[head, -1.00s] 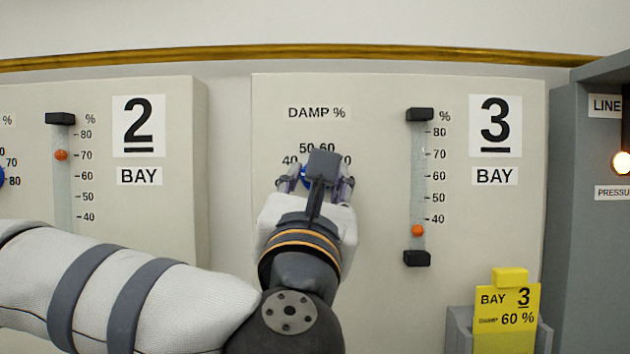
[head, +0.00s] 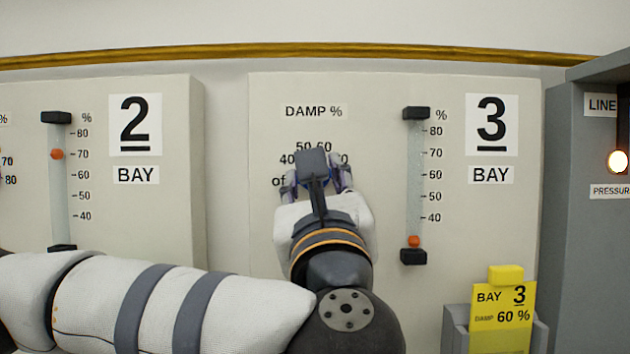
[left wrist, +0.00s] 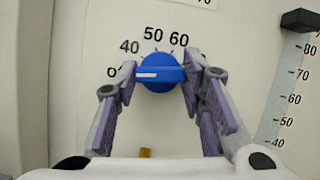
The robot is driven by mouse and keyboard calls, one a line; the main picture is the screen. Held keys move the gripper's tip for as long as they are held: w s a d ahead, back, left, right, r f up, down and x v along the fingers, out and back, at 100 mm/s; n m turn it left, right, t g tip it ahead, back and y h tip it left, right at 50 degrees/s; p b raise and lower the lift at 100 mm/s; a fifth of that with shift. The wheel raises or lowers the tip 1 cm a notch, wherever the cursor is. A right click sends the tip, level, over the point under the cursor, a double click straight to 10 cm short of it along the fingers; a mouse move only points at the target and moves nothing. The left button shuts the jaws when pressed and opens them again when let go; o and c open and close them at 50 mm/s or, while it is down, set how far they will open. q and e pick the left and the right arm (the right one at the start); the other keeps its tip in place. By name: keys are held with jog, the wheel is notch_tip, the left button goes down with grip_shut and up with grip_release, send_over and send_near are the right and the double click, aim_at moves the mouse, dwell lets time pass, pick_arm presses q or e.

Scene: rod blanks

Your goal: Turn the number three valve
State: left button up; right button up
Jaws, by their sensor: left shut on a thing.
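The number three valve is a blue knob (left wrist: 160,84) below the DAMP % label on the bay 3 panel (head: 390,300). In the left wrist view its white mark points left, to the scale's low end, below 40. My left gripper (head: 316,180) is shut on the knob, with one finger at each end of its bar; it also shows in the left wrist view (left wrist: 160,75). In the head view my gripper hides the knob. The bay 3 gauge's orange ball (head: 414,242) sits just above its bottom block, below the 40 mark. My right gripper is not in view.
A yellow card (head: 503,306) reading BAY 3, DAMP 60 % stands in a grey holder (head: 455,330) at lower right. The bay 2 panel (head: 180,220) is to the left, behind my arm. A grey cabinet (head: 575,250) with a lit lamp (head: 617,161) is at right.

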pick_arm(q)
jog(key=o, duration=1.1)
jog(key=shift+o, duration=0.2)
jog(key=a+v, duration=0.1)
jog(key=v, duration=1.1)
jog(key=shift+d, duration=0.4)
jog(key=shift+s+r, duration=0.1)
